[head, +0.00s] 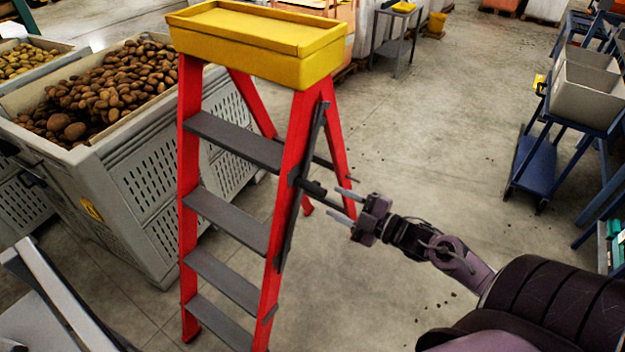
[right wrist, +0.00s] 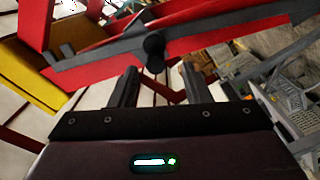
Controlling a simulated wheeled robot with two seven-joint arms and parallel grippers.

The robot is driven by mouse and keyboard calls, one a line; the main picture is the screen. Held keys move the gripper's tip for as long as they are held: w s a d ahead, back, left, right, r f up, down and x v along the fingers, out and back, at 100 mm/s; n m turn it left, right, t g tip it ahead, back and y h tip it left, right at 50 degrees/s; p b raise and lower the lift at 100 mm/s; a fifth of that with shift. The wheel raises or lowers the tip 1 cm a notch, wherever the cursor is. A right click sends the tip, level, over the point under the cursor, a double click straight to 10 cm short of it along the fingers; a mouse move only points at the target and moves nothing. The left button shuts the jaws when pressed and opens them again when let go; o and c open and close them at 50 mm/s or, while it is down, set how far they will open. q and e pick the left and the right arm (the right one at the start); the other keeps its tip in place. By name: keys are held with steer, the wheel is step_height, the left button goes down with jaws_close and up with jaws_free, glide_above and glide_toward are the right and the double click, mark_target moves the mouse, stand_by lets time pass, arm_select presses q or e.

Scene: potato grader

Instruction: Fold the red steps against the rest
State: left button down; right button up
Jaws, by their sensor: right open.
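The red steps (head: 298,140) stand upright and spread open on the concrete floor, with grey treads and a yellow top tray (head: 262,42). A dark bar runs along their right side, with a short dark handle (head: 318,190) sticking out toward my gripper. My right gripper (head: 344,203) is open just right of the steps, its fingers pointing at them. In the right wrist view the round dark handle end (right wrist: 154,44) lies ahead of and between the two open fingers (right wrist: 156,88), and nothing is gripped. My left gripper is not in view. I cannot identify the rest in view.
A grey crate of potatoes (head: 125,165) stands close to the left of the steps. A blue cart with grey bins (head: 588,88) stands at the right. A small grey table (head: 395,45) is at the back. The floor behind and right of the steps is mostly clear.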

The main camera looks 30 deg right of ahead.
mark_target(295, 180)
steer(key=shift+w+a+r, duration=0.15)
steer(key=shift+a+r, duration=0.05)
steer(key=shift+r, duration=0.3)
steer(key=shift+w+a, duration=0.1)
steer(key=shift+w, duration=0.2)
steer(key=p+x, duration=0.1)
steer(key=x, duration=0.6)
steer(key=shift+p, duration=0.35)
steer(key=shift+f, duration=0.1)
steer(key=shift+s, duration=0.1)
jaws_close()
